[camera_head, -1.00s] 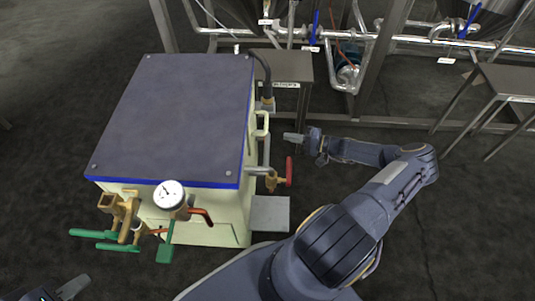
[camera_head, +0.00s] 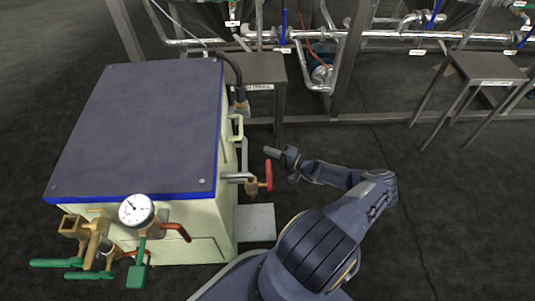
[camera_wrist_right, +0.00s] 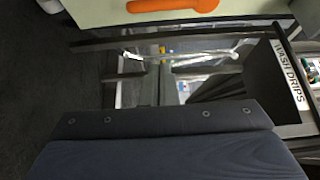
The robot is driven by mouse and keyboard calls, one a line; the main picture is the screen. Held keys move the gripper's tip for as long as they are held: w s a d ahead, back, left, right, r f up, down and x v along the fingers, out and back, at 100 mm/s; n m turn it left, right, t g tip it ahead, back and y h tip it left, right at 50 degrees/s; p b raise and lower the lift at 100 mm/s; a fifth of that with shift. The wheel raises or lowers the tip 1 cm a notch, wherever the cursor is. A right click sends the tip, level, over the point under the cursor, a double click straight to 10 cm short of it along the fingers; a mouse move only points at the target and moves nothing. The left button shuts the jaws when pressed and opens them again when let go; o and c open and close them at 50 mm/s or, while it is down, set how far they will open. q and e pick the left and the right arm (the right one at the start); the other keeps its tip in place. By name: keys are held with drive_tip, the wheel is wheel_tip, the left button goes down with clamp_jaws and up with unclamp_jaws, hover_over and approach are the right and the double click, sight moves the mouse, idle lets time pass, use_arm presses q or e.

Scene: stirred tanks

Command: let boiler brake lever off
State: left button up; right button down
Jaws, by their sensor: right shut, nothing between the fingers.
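The boiler is a cream box with a dark top and blue rim (camera_head: 140,130), at left in the head view. A round gauge (camera_head: 137,210), green-handled levers (camera_head: 137,276) and an orange-red handle (camera_head: 177,229) are on its front. A red handle (camera_head: 268,176) on a brass valve sticks out from its right side. My right gripper (camera_head: 270,152) is shut and empty, just right of the boiler and above the red handle, apart from it. In the right wrist view, an orange lever (camera_wrist_right: 172,5) lies along the top edge. I cannot tell which handle is the brake.
A grey plate (camera_head: 255,223) lies on the floor at the boiler's right foot. A metal stand (camera_head: 255,68) is behind the boiler, and another table (camera_head: 487,66) is at right. Pipes (camera_head: 390,35) cross the back. Dark floor (camera_head: 450,200) is free at right.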

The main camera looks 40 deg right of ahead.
drive_tip(key=w+a+b, duration=0.3)
drive_tip(key=w+a, duration=0.1)
drive_tip(key=a, duration=0.1)
drive_tip(key=shift+w+a, duration=0.4)
drive_tip(key=shift+s+a+m+g+p, duration=0.2)
drive_tip(key=shift+m+g+p, duration=0.2)
drive_tip(key=shift+m+p, duration=0.4)
